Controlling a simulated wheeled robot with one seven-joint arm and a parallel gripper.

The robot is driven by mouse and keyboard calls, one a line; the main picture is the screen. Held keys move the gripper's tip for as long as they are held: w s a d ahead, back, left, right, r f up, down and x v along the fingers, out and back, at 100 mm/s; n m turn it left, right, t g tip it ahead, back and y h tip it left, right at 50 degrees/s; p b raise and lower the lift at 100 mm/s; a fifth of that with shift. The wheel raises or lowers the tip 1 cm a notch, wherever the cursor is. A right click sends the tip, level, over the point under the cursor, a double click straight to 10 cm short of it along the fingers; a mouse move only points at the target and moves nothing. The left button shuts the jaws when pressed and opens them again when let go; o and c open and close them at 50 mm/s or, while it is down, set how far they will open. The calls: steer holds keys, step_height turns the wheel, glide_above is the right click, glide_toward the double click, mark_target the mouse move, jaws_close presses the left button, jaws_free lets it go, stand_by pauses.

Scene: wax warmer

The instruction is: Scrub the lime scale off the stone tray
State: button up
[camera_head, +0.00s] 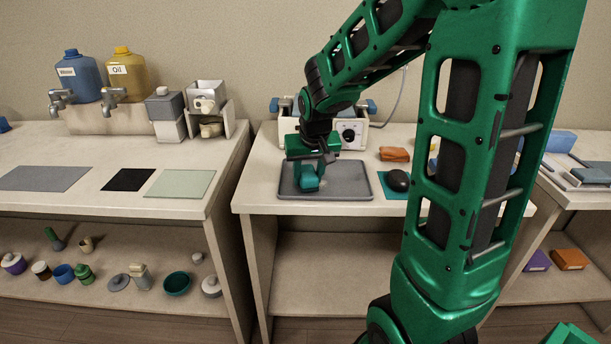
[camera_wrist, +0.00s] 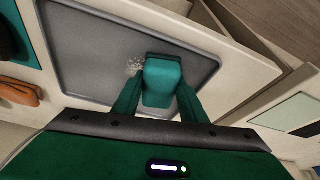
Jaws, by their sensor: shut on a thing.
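The stone tray (camera_head: 345,182) is a flat grey tray with a raised rim on the middle counter; it also shows in the wrist view (camera_wrist: 95,60). A small whitish speckled patch of lime scale (camera_wrist: 133,66) lies on the tray floor, just beside the block in my gripper. My gripper (camera_head: 310,172) is over the left part of the tray. Its fingers (camera_wrist: 160,95) are shut on a teal block, the scrubber (camera_wrist: 163,80). The scrubber is at or very near the tray floor; I cannot tell whether it touches. It may hide part of the patch.
A dark rounded object (camera_head: 398,181) sits on a teal mat right of the tray, with an orange-brown folded cloth (camera_head: 394,154) behind. A white appliance with a dial (camera_head: 349,134) stands behind the tray. The counter's front edge is close to the tray.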

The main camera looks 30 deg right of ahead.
mark_target(329, 185)
steer(key=shift+f, duration=0.25)
stand_by(0.3)
steer(key=shift+d, duration=0.1)
steer(key=shift+s+d, duration=0.6)
steer(key=shift+d, duration=0.25)
steer(key=shift+s+d, duration=0.6)
steer(key=shift+d, duration=0.25)
steer(key=shift+s+d, duration=0.6)
steer(key=shift+d, duration=0.25)
steer(key=shift+w+a, duration=0.6)
steer(key=shift+a, duration=0.3)
steer(key=shift+w+a, duration=0.6)
steer(key=shift+a, duration=0.3)
steer(key=shift+w+a, duration=0.6)
steer(key=shift+a, duration=0.3)
steer(key=shift+r, duration=0.1)
steer(key=shift+r, duration=3.45)
